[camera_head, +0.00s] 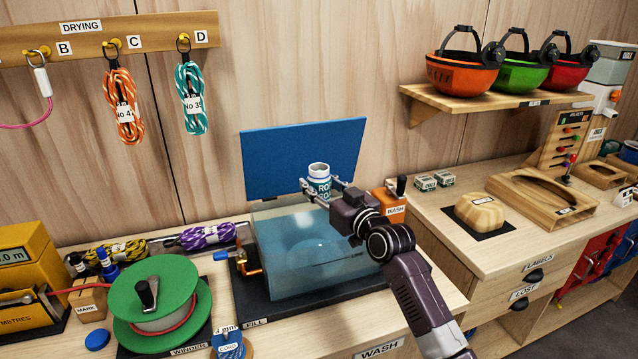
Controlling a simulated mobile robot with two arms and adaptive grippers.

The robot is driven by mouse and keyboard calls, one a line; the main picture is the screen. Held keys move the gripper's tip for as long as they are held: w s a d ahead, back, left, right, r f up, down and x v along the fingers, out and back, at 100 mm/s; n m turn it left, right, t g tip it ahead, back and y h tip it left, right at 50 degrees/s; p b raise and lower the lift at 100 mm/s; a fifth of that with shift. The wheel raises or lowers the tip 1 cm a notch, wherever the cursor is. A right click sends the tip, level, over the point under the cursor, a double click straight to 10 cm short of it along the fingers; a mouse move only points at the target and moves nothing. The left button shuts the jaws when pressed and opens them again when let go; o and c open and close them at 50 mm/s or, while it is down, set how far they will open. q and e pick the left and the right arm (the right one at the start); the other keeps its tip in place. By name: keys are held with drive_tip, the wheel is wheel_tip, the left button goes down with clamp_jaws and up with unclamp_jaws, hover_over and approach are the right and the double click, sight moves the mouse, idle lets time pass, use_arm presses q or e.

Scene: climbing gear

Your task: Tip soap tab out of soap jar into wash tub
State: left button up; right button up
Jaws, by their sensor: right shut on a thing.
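The soap jar (319,186) is a small white-topped container with a blue-green label, upright above the wash tub. My right gripper (318,190) is shut on the jar, with a finger on each side of it. The wash tub (300,258) is a clear box holding bluish water, with its blue lid (303,155) standing open behind. I cannot make out the soap tab; the jar's inside is too small to read. My left gripper is not in view.
A green winder (155,300) and rope bundles (205,237) are at left. Helmets (465,75) sit on a shelf (490,100) at upper right. A wooden block (479,211) lies on the right counter.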

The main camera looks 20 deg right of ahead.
drive_tip(key=shift+r, duration=0.1)
drive_tip(key=n+b, duration=0.1)
drive_tip(key=n, duration=0.2)
drive_tip(key=shift+n, duration=0.5)
drive_tip(key=shift+n, duration=2)
